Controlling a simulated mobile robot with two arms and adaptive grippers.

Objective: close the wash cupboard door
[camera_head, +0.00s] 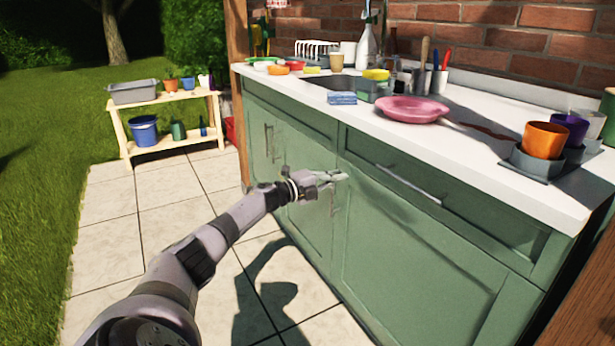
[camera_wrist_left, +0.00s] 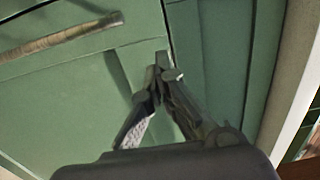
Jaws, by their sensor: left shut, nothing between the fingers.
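The green wash cupboard (camera_head: 420,260) stands under the white counter, its front facing me. Its doors look flush or nearly flush with the front; a small gap cannot be ruled out. My left gripper (camera_head: 338,178) is shut and empty, at the front near a door seam, just below the drawers. In the left wrist view, the shut fingertips (camera_wrist_left: 162,72) are close to the green front (camera_wrist_left: 75,100) beside a dark seam; contact is unclear. A bar handle (camera_wrist_left: 60,38) is at upper left. My right gripper is not in view.
A wooden shelf (camera_head: 165,100) with a grey tub is at the back left. The paved floor (camera_head: 165,195) before the cupboard is clear.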

